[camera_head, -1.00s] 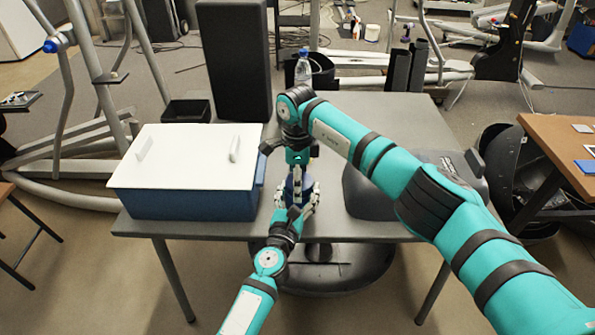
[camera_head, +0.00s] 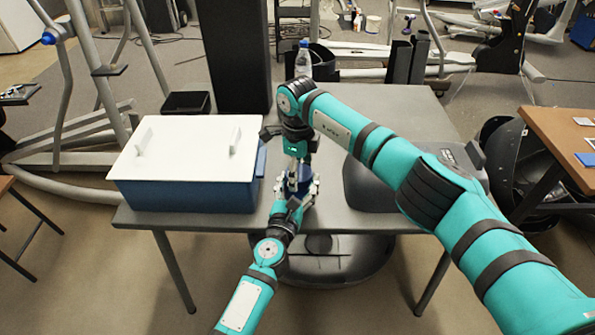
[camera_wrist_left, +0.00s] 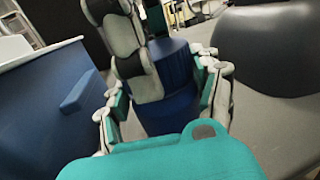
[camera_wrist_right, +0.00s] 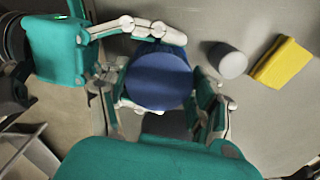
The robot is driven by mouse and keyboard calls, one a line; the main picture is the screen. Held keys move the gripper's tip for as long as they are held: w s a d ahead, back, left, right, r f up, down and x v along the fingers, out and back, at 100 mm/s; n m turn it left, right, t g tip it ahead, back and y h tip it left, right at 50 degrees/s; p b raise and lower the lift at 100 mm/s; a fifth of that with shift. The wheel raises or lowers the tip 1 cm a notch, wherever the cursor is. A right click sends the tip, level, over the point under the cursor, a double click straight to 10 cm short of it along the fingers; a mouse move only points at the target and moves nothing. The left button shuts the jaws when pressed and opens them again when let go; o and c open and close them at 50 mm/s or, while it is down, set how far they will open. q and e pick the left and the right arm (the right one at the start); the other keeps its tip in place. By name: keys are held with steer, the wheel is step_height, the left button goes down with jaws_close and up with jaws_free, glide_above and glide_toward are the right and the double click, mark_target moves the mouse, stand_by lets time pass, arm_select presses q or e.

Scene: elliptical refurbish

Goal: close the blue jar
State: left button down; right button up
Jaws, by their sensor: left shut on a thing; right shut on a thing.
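The blue jar (camera_head: 305,179) stands near the front edge of the grey table, mostly hidden by my grippers. In the left wrist view the jar body (camera_wrist_left: 172,114) is between the fingers of my left gripper (camera_wrist_left: 164,98), shut on it from the front. My right gripper (camera_head: 296,178) reaches down from above. In the right wrist view a round blue top (camera_wrist_right: 158,78), apparently the lid, is between its fingers. The left wrist view shows a lighter blue upper part (camera_wrist_left: 172,60) above the body. I cannot tell whether it is fully seated.
A blue bin with a white lid (camera_head: 190,148) stands left of the jar. A dark grey case (camera_head: 365,185) is on the right. A bottle (camera_head: 303,62) stands at the back. A grey cylinder (camera_wrist_right: 228,60) and a yellow block (camera_wrist_right: 282,62) lie near the jar.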

steer(key=m, duration=0.3)
steer(key=shift+w+d+r+m, duration=0.1)
steer(key=shift+w+m, duration=0.15)
steer(key=shift+m, duration=0.05)
steer(key=o, duration=1)
steer(key=shift+c, duration=0.2)
steer(key=o, duration=0.3)
steer(key=shift+s, duration=0.1)
steer(key=shift+s+r, duration=0.1)
steer(key=shift+r, duration=2.1)
steer(key=shift+c, duration=0.3)
